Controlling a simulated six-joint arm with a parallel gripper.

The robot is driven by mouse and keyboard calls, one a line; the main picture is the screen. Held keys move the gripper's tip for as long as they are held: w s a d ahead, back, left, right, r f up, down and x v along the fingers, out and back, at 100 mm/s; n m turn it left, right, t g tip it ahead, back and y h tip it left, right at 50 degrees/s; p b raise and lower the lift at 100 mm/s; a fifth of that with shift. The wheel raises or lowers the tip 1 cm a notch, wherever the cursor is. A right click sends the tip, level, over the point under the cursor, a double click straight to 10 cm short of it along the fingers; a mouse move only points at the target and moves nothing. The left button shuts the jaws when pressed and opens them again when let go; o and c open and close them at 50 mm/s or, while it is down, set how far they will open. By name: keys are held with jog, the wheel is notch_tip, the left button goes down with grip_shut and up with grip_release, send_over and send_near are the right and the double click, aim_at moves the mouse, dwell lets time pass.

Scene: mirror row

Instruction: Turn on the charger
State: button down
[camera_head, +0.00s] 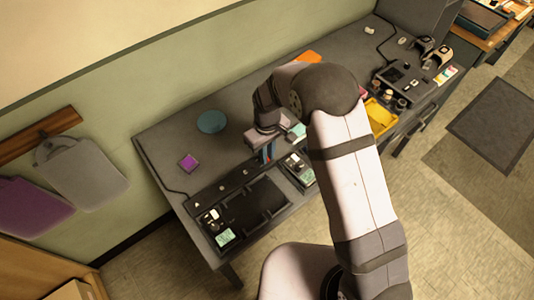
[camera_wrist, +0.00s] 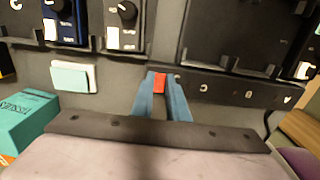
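My gripper (camera_wrist: 162,78) has its two blue fingers close together, pointing at the dark rail along the panel's edge. A small red piece (camera_wrist: 159,83) shows between the fingertips. I cannot tell whether it is gripped or is a part of the rail behind them. In the head view my gripper (camera_head: 267,153) is just above the table beside the device row, partly hidden by my arm. Left of the fingers in the wrist view are a module with a black knob and white switch (camera_wrist: 125,28) and a blue module (camera_wrist: 64,20). No readable label tells which device is the charger.
A dark tray (camera_head: 257,208) adjoins the rail, which bears pale symbols (camera_wrist: 205,87). A teal-and-white block (camera_wrist: 73,78) and a teal box (camera_wrist: 25,125) lie left of my fingers.

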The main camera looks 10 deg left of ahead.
jog(key=shift+w+a+g+h, duration=0.15)
jog(key=shift+w+g+h, duration=0.05)
jog(key=shift+g+h, duration=0.2)
jog(key=shift+r, duration=0.1)
jog(key=c, duration=1.7)
grip_release()
jog(key=shift+w+a+r+b, duration=0.1)
jog(key=shift+r+b, duration=0.4)
jog(key=shift+r, duration=1.35)
jog(key=shift+w+a+r+b, duration=0.1)
jog(key=shift+r+b, duration=0.4)
jog(key=shift+r, duration=1.3)
